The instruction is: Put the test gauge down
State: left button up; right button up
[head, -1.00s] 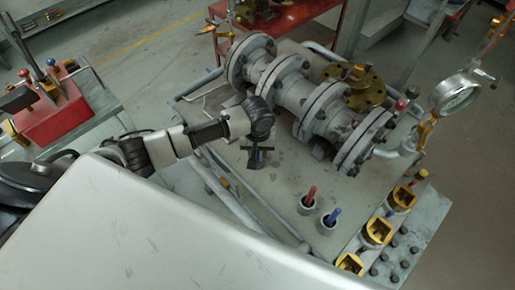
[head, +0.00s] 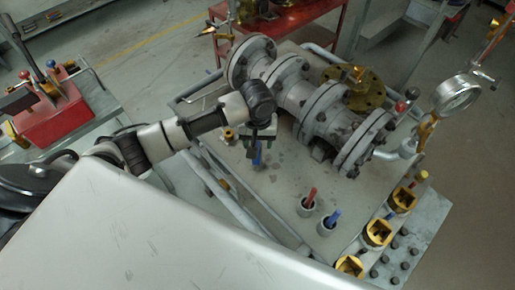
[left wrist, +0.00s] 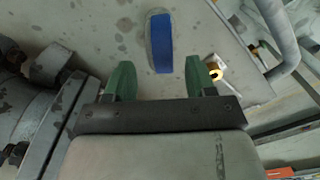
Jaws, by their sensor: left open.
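A blue-cased object (head: 258,158), which may be the test gauge, rests on the grey bench top just below my left gripper (head: 258,140). In the left wrist view it shows as a rounded blue band (left wrist: 163,42) with a grey edge; no dial face shows. My left gripper (left wrist: 158,68) is open, with its green fingers apart and nothing between their pads. The blue object lies beyond the fingertips, roughly centred on the gap. A round dial gauge (head: 457,95) stands on the pipe end at the right. My right gripper is out of view.
The flanged valve and pipe (head: 300,95) lie close to the right of my left gripper. A small brass fitting (head: 228,136) is to its left. Cups with a red handle (head: 308,199) and a blue handle (head: 331,219) stand in front. Bare bench lies between.

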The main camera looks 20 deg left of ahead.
pick_arm(q)
notch_tip(320, 180, up, 6)
jog(key=shift+r, duration=0.2)
jog(key=shift+s+f, duration=0.1)
dwell(0.5)
